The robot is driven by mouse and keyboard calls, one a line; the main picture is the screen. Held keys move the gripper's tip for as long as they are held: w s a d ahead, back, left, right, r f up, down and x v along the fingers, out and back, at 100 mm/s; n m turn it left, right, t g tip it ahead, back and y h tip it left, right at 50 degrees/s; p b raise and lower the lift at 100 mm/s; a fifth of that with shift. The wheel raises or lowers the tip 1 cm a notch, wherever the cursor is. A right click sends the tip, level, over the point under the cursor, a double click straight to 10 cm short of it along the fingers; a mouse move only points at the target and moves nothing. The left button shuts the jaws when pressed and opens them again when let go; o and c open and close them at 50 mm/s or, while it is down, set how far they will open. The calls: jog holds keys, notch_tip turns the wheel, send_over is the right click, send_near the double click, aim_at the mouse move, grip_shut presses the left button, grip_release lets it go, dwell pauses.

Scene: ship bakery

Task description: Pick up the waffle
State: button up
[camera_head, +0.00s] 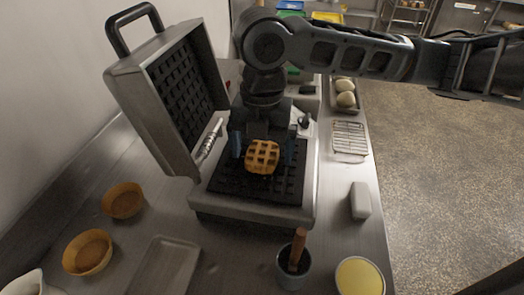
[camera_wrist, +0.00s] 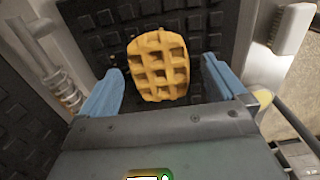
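A golden waffle (camera_head: 262,157) lies on the dark lower plate of the open waffle iron (camera_head: 253,209). It also shows in the wrist view (camera_wrist: 159,66), flat against the dark grid. My gripper (camera_head: 263,150) is open over the plate, with one blue finger to the left of the waffle and one to the right. In the wrist view my gripper (camera_wrist: 165,88) shows a gap between each finger and the waffle. The fingers do not touch it there. The iron's lid stands raised at the left.
On the counter are two orange bowls (camera_head: 122,200), an empty tray (camera_head: 163,268), a dark cup (camera_head: 294,265) with a wooden handle, a yellow-filled bowl (camera_head: 359,277), a pale block (camera_head: 361,200) and a wire rack (camera_head: 349,138). The raised lid (camera_head: 180,92) and its hinge stand close to my gripper's left.

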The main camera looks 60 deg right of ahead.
jog(key=c, duration=1.1)
jog(key=shift+r, duration=0.15)
